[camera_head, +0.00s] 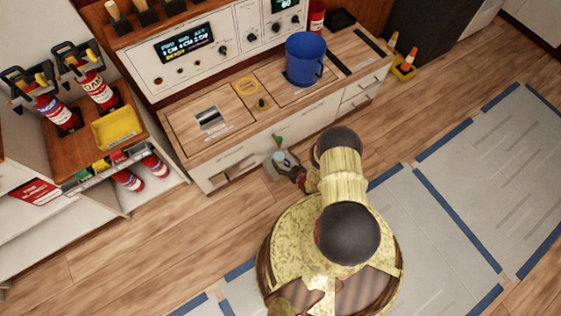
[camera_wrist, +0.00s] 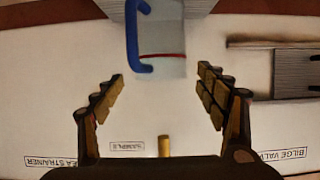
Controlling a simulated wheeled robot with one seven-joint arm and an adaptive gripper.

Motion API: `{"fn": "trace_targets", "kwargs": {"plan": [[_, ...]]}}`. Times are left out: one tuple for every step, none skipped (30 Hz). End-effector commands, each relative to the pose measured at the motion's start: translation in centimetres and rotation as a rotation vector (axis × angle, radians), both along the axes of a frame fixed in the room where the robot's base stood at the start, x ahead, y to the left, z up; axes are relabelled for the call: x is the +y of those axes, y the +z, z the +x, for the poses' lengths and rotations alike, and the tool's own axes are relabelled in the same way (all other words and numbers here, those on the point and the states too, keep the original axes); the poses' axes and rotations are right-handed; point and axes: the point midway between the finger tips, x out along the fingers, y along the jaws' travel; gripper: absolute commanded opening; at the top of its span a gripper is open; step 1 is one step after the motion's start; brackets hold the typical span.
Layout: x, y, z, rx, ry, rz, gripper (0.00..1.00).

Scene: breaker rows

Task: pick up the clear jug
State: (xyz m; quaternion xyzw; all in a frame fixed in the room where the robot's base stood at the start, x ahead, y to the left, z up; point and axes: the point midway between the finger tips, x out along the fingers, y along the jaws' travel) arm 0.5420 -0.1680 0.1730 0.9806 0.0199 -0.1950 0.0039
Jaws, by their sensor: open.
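The clear jug (camera_wrist: 165,50) shows at the top of the wrist view. It is see-through, with a blue handle (camera_wrist: 133,38) on its left side and a red line across it. My gripper (camera_wrist: 162,74) is open, with its two fingers spread to either side below the jug. No finger appears to touch the jug, and its upper end is cut off by the frame edge. In the head view my gripper (camera_head: 291,168) is low in front of the counter, partly hidden by my arm. A small pale shape there is too small to make out clearly.
A white front behind the jug carries a "SAMPLE" label (camera_wrist: 128,146) and a short brass piece (camera_wrist: 164,146). A blue bucket (camera_head: 304,62) stands on the counter (camera_head: 180,128). A shelf unit with red extinguishers (camera_head: 99,91) stands left. Floor in front is clear.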

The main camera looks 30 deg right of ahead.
Motion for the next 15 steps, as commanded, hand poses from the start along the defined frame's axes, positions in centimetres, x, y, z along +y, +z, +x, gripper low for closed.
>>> {"fn": "trace_targets", "kwargs": {"plan": [[0.2, -0.7, 0.8, -0.001, 0.004, -0.001, 0.73], [0.3, -1.0, 1.2, -0.001, 0.004, -0.001, 0.73], [0.3, -1.2, 1.8, -0.002, 0.003, -0.002, 0.73], [0.3, -1.3, 2.2, -0.002, 0.003, -0.002, 0.73], [0.3, -1.4, 2.5, -0.002, 0.002, -0.002, 0.73], [0.3, -1.5, 2.8, -0.001, 0.002, -0.001, 0.73], [0.3, -1.6, 2.9, 0.0, 0.0, -0.001, 0.73], [0.3, -1.6, 3.0, 0.001, 0.0, -0.001, 0.73], [0.3, -1.6, 3.1, 0.001, 0.0, 0.0, 0.73], [0.3, -1.5, 3.1, 0.001, 0.0, 0.0, 0.73], [0.3, -1.5, 3.0, 0.001, 0.0, 0.0, 0.73], [0.3, -1.4, 3.1, 0.001, 0.0, 0.0, 0.73], [0.3, -1.4, 3.1, 0.001, 0.0, 0.0, 0.73], [0.3, -1.4, 3.1, 0.001, 0.0, 0.0, 0.72], [0.3, -1.4, 3.1, 0.001, 0.0, 0.0, 0.7]]}}
